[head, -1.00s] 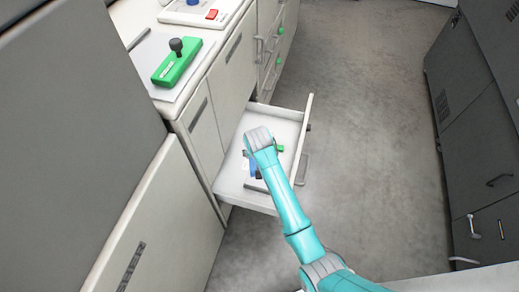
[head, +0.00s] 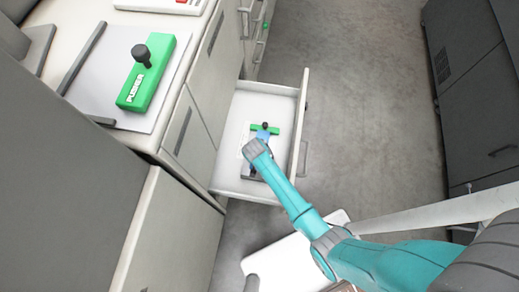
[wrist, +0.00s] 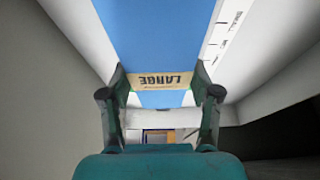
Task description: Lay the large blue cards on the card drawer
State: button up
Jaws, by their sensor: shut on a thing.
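The large blue cards (wrist: 155,40), with a tan band printed LARGE, fill the middle of the wrist view. My gripper (wrist: 160,97) is shut on them, one finger on each side near the band. In the head view a little blue (head: 263,137) shows beyond the gripper (head: 255,150), which hides most of the cards. The card drawer (head: 232,178) is pulled open, white inside, and my gripper is over it. I cannot tell whether the cards touch its floor.
A green bar with a black knob (head: 273,130) is in the drawer. A green pusher (head: 147,80) lies on a grey plate (head: 85,90) on the counter at left. Dark cabinets (head: 470,90) stand at right. The grey floor (head: 360,100) between is clear.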

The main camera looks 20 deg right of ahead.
jog(key=shift+f, duration=2.2)
jog(key=shift+f, duration=0.25)
jog(key=o, duration=1.4)
jog(key=shift+a+r, duration=0.1)
jog(key=shift+r, duration=0.35)
jog(key=v, duration=1.1)
jog(key=shift+s+a+r, duration=0.1)
jog(key=shift+s+r, duration=0.05)
jog(key=shift+r, duration=0.1)
jog(key=shift+s, duration=0.1)
